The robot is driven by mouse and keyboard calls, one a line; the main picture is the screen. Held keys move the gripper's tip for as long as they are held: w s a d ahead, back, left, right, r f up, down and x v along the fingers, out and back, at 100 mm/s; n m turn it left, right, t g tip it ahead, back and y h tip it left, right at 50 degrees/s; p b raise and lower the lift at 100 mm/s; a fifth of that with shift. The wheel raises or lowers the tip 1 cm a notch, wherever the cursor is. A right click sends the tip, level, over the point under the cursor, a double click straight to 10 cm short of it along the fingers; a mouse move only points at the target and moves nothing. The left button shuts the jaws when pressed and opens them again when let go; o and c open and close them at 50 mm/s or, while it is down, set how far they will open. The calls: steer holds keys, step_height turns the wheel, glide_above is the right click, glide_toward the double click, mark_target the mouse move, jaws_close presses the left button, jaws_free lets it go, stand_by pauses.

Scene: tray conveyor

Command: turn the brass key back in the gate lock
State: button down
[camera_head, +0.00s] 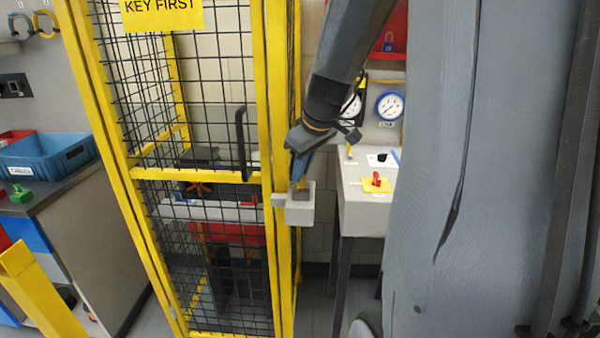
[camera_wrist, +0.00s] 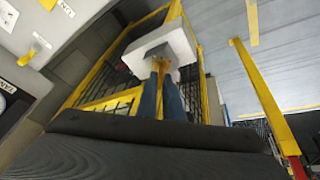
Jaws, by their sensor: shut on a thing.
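The gate lock (camera_head: 299,213) is a light grey box on the yellow post of the mesh gate (camera_head: 205,175). In the wrist view the lock (camera_wrist: 180,43) is straight ahead of the fingers. My gripper (camera_head: 299,174) reaches down to the top of the lock with its blue fingers close together. It is shut on the brass key, of which a small yellow part (camera_wrist: 161,65) shows between the fingertips (camera_wrist: 168,85) at the lock. Most of the key is hidden by the fingers, so its turn angle cannot be told.
A grey console (camera_head: 366,212) with a red switch (camera_head: 376,180) on a yellow plate stands right of the lock. A dial gauge (camera_head: 389,105) hangs behind it. A black gate handle (camera_head: 242,145) is to the left. A blue bin (camera_head: 50,157) sits on the left counter.

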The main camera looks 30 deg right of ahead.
steer(key=shift+s+d+f+n+y+b, duration=0.1)
steer(key=shift+n+y+b, duration=0.25)
steer(key=shift+n+b, duration=0.65)
steer(key=shift+s+d+f+n+y+b, duration=0.1)
steer(key=shift+n+y+b, duration=0.25)
steer(key=shift+n+b, duration=0.6)
steer(key=shift+r+n+g+y+b, duration=0.1)
steer(key=shift+n+g+y+b, duration=0.35)
steer(key=shift+n+b, duration=0.4)
steer(key=shift+d+n+g+y, duration=0.1)
steer(key=shift+n+g+y, duration=0.25)
steer(key=shift+n, duration=1.05)
steer(key=c, duration=1.8)
jaws_free()
steer(key=shift+w+r, duration=0.1)
steer(key=b+v, duration=0.1)
steer(key=v, duration=0.6)
steer(key=shift+s+d+r, duration=0.15)
steer(key=shift+s+r, duration=0.05)
steer(key=shift+r, duration=0.1)
steer(key=shift+s, duration=0.1)
